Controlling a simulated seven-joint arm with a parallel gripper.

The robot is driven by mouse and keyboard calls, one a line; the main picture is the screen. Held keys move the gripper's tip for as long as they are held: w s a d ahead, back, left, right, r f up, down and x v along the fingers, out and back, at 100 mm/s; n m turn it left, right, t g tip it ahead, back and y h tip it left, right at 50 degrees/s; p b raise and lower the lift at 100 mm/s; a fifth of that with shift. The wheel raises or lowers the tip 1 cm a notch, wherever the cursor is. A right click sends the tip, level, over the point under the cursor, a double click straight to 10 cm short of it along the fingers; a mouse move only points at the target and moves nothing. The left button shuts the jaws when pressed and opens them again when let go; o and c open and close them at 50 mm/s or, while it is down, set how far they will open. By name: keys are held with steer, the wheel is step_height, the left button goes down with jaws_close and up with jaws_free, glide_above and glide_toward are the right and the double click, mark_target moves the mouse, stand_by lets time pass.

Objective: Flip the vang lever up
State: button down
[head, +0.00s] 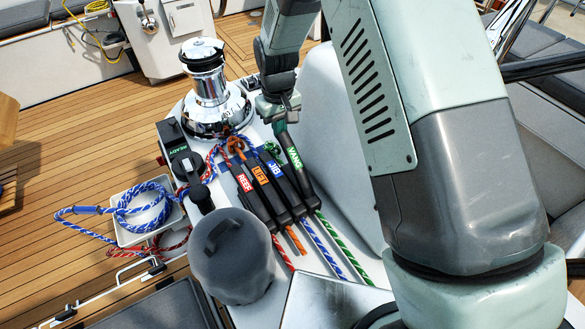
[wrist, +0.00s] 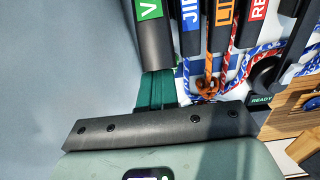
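The vang lever (head: 295,158) is a dark bar with a green VANG label, at the right end of the row of levers in the head view. My gripper (head: 280,126) is at the lever's far end. In the wrist view its green fingers (wrist: 155,88) are side by side and look shut, with the tips meeting the lever end. Whether they touch it or sit under it is hidden.
The JIB (head: 277,168), LIFT (head: 261,176) and REEF (head: 244,184) levers lie close to the left. A chrome winch (head: 210,95) stands behind. A grey covered drum (head: 230,260) stands in front, and a tray (head: 130,232) holds blue rope. A pale rounded surface (head: 325,130) rises to the right.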

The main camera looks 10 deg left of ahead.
mark_target(283, 134)
steer(key=shift+s+d+f, duration=0.3)
steer(key=shift+s+d, duration=0.1)
steer(key=shift+d, duration=0.05)
steer(key=shift+s+r, duration=0.35)
steer(key=shift+r, duration=0.3)
steer(key=shift+s+r, duration=0.1)
steer(key=shift+s, duration=0.05)
steer(key=shift+a+r, duration=0.1)
steer(key=shift+s+d+r, duration=0.15)
steer(key=shift+s+r, duration=0.05)
steer(key=shift+r, duration=0.2)
steer(key=shift+s+d+r, duration=0.15)
steer(key=shift+r, duration=0.35)
steer(key=shift+w+r, duration=0.1)
steer(key=shift+w, duration=0.05)
